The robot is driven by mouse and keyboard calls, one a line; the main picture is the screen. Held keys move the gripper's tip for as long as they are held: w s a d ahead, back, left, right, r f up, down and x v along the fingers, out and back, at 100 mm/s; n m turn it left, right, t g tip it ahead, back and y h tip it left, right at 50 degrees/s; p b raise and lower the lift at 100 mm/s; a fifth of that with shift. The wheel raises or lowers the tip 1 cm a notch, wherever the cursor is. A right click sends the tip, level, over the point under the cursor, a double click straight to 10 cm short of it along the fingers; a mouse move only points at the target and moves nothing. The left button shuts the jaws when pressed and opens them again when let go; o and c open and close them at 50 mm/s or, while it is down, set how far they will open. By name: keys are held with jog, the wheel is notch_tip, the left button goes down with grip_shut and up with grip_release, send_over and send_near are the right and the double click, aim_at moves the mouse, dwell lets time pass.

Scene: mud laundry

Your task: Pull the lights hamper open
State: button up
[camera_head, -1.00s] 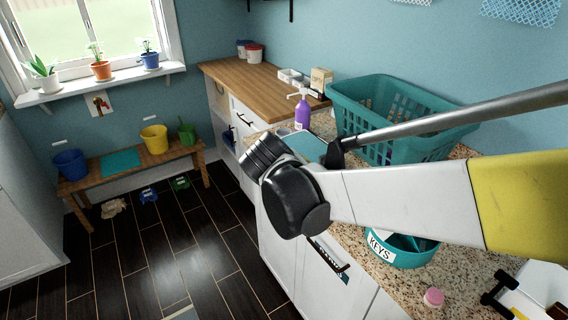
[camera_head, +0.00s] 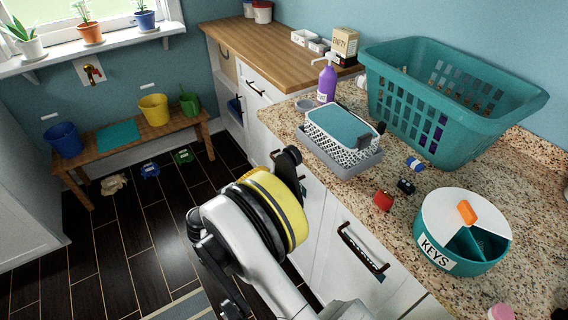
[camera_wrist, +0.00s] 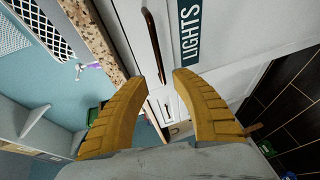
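The lights hamper front (camera_wrist: 232,55) is a white panel in the wrist view, with a dark teal label reading "LIGHTS" (camera_wrist: 190,32). Its dark bar handle (camera_wrist: 153,45) runs beside the label and looks closed against the front. My gripper (camera_wrist: 158,78) is open and empty, its two yellow fingers apart near the lower end of the handle, not visibly touching it.
The granite counter (camera_head: 400,185) above holds a teal laundry basket (camera_head: 450,125), a white-and-teal caddy (camera_head: 340,135), a purple bottle (camera_head: 327,82) and a round KEYS container (camera_head: 462,250). A bench (camera_head: 130,145) stands at left.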

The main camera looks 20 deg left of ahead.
aim_at(279, 163)
jog(key=b+x, duration=0.3)
jog(key=x, duration=0.6)
jog(key=shift+w, duration=0.2)
grip_shut()
